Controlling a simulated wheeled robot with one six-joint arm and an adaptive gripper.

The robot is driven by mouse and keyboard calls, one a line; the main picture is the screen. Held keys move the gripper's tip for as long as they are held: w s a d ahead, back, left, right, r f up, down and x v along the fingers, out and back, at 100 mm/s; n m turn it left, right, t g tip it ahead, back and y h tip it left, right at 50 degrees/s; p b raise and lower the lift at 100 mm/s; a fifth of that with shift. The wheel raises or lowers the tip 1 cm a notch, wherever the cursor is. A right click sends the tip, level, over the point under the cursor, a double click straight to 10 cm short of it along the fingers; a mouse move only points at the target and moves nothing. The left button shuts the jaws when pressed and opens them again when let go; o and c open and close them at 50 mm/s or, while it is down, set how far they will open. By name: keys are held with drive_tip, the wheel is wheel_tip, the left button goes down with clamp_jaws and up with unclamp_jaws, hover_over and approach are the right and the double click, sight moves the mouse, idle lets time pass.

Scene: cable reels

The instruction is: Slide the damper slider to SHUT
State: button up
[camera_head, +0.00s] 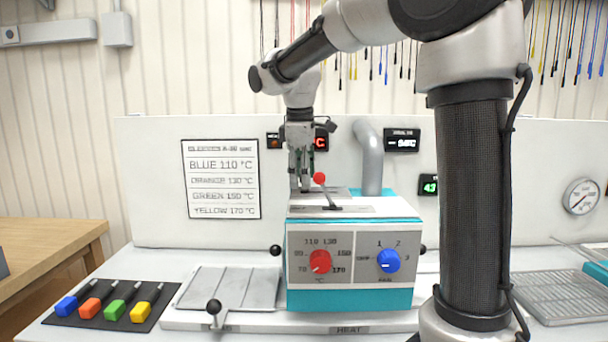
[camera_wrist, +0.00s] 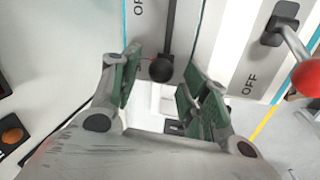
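The heater unit (camera_head: 350,300) is a teal and white box on the bench. In the wrist view, a black ball knob (camera_wrist: 161,70) on a dark rod lies over a pale panel with partly cut-off lettering "OP"; it appears to be the damper slider. No SHUT mark is readable. My gripper (camera_head: 301,186) points down over the back of the unit, behind the red-ball lever. In the wrist view, its green-padded fingers (camera_wrist: 165,85) are apart, with the knob in the gap near their tips. I cannot tell whether they touch it.
The red-ball lever (camera_head: 319,179) stands close by; its ball also shows in the wrist view (camera_wrist: 307,79), beside "OFF". A grey duct (camera_head: 370,160) rises behind. The red dial (camera_head: 320,261) and blue dial (camera_head: 388,261) are on the front. Coloured tools (camera_head: 105,305) lie left.

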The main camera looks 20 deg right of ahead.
wheel_tip(320, 180, up, 12)
drive_tip(key=s+a, duration=0.1)
drive_tip(key=s, duration=0.1)
drive_tip(key=shift+a, duration=0.15)
drive_tip(key=shift+f, duration=0.15)
idle(0.5)
